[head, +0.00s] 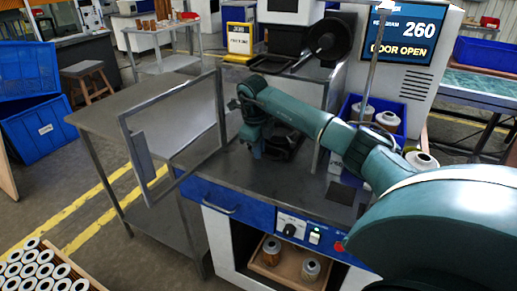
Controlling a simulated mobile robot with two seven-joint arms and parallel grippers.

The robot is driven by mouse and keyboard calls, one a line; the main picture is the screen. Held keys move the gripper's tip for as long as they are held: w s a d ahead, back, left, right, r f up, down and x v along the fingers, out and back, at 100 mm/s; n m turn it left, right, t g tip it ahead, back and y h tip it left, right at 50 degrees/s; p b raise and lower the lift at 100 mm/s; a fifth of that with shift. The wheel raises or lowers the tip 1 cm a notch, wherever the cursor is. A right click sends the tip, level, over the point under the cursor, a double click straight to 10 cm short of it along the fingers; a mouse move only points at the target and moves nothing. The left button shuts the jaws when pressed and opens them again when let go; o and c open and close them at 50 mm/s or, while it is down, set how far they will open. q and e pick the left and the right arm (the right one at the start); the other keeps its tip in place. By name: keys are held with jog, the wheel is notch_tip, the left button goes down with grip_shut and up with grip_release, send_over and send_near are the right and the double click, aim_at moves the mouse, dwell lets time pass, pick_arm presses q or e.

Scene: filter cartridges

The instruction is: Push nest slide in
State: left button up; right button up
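A workstation with a grey top (243,172) stands in the middle of the head view. Its blue front (255,205) carries a handle (220,206) at the left. A dark fixture (287,142), which may be the nest slide, sits at the back of the top, partly hidden behind my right arm. My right gripper (257,153) points down over the top, just left of this fixture. Its fingers are too small and dark to show whether they are open, and I cannot tell whether it touches the fixture. My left gripper is out of view.
A framed door (136,150) stands open at the left, over a bare side table (105,112). A screen (404,37) reads "260" and "DOOR OPEN". A blue bin (356,104) with cartridges stands behind my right arm. A tray of cartridges (100,286) is at lower left.

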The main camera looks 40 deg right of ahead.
jog(key=shift+o, duration=1.6)
